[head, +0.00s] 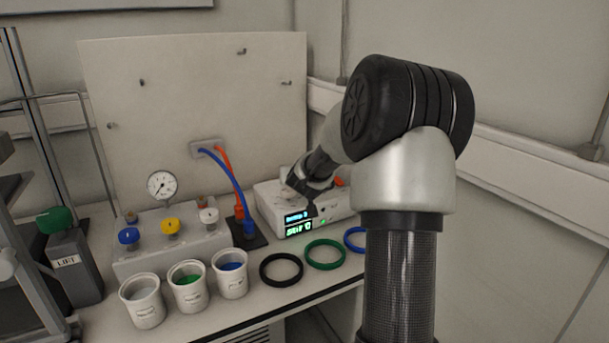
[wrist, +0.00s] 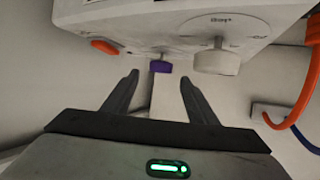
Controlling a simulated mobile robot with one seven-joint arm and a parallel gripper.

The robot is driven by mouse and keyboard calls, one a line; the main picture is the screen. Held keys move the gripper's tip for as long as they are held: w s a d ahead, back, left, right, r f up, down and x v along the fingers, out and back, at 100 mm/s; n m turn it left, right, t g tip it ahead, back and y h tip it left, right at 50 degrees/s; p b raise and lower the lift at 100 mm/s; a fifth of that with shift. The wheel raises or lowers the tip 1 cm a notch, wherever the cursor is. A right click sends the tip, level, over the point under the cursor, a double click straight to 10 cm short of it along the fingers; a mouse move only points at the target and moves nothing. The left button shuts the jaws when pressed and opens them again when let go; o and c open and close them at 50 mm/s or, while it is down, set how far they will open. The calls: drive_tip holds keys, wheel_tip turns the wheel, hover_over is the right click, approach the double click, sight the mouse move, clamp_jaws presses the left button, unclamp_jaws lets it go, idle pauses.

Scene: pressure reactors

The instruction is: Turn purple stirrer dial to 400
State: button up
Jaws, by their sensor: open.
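The purple stirrer dial (wrist: 161,66) is small and shows in the wrist view, mounted on the white stirrer unit (wrist: 160,15). My gripper (wrist: 158,78) is open, with one finger to each side of the dial in the picture and visible gaps. I cannot tell whether the dial is between the tips or just beyond them. In the head view the stirrer unit (head: 272,207) stands at the back of the bench, with a lit display (head: 298,222). My gripper (head: 312,180) is over its top; the dial is hidden there. The display's digits are too small to read surely.
A larger white knob (wrist: 217,62) sits right of the purple dial, and an orange-red part (wrist: 105,47) to its left. Orange and blue hoses (head: 232,172) rise beside the unit. Black and green rings (head: 325,267) and several cups (head: 230,285) occupy the bench front.

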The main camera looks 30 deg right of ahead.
drive_tip(key=shift+x, duration=2.3)
drive_tip(key=shift+c, duration=0.3)
drive_tip(key=c, duration=1)
drive_tip(key=shift+r, duration=0.1)
